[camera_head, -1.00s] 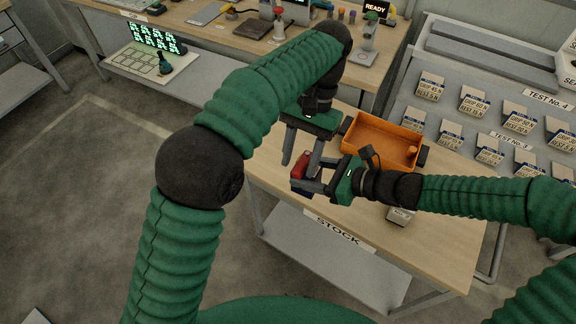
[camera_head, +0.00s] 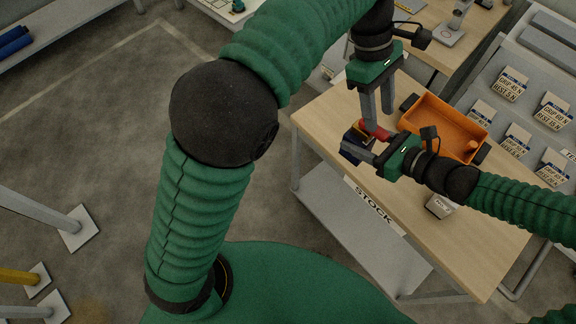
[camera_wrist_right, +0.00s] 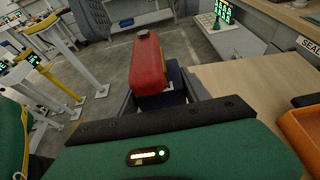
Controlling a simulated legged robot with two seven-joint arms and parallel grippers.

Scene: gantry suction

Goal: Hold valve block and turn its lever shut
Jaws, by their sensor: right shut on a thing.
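The valve block (camera_head: 352,150) is dark blue and held above the table's left edge by my right gripper (camera_head: 358,152). In the right wrist view the block (camera_wrist_right: 177,83) sits between the two fingers (camera_wrist_right: 160,98), partly hidden under the red lever (camera_wrist_right: 149,65). The lever points back toward my right wrist there. In the head view the red lever (camera_head: 376,132) lies along the right gripper's direction. My left gripper (camera_head: 378,112) points down with its fingers apart, their tips close to the lever. I cannot tell whether they touch it.
An orange tray (camera_head: 440,128) stands on the wooden table (camera_head: 425,208), just right of the grippers. A small grey labelled block (camera_head: 440,206) lies near the front edge. Labelled blocks (camera_head: 510,84) stand on a sloped rack at right. Bare tabletop shows left of the grippers.

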